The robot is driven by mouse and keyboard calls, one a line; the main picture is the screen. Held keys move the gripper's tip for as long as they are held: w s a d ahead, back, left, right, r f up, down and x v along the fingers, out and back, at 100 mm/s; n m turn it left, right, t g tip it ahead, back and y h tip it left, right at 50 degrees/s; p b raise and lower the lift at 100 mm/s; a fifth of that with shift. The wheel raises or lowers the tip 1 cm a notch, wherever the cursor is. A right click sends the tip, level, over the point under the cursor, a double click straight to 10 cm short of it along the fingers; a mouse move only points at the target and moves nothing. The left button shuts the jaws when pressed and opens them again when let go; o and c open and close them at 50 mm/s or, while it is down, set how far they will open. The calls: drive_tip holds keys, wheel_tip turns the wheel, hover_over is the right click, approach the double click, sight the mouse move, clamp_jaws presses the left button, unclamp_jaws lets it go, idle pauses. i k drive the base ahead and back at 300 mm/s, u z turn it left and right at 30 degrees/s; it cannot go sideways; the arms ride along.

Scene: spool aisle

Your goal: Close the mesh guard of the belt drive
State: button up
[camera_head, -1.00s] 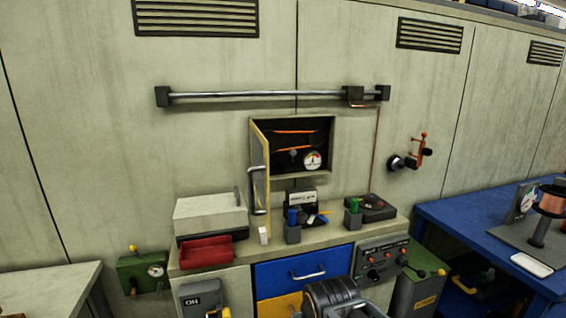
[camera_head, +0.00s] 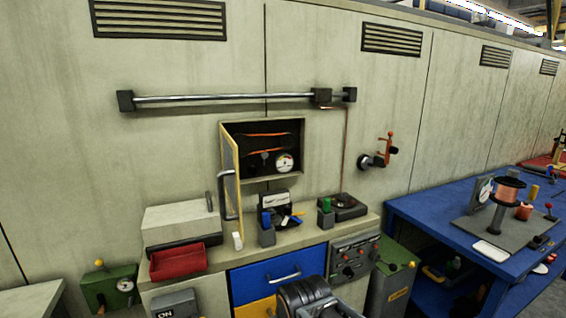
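The mesh guard (camera_head: 230,170) is a yellow-framed door at the left side of a wall recess. It stands open, swung out toward me, with a grey bar handle (camera_head: 223,197) on it. The belt drive (camera_head: 265,148) is in the dark recess, with orange belts and a round white dial (camera_head: 285,163) showing.
Below the recess, a counter (camera_head: 290,238) holds a red tray (camera_head: 178,262), a pale-lidded box (camera_head: 180,222), a blue-topped holder (camera_head: 266,232) and a green-topped one (camera_head: 326,215). A metal rail (camera_head: 225,97) runs above. A blue bench (camera_head: 425,215) stands right.

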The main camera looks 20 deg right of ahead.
sight(229, 175)
drive_tip(key=k, duration=0.6)
drive_tip(key=u, duration=0.7)
drive_tip(key=i, duration=0.55)
drive_tip(key=u, duration=0.7)
drive_tip(key=i, duration=0.75)
drive_tip(key=z, duration=0.15)
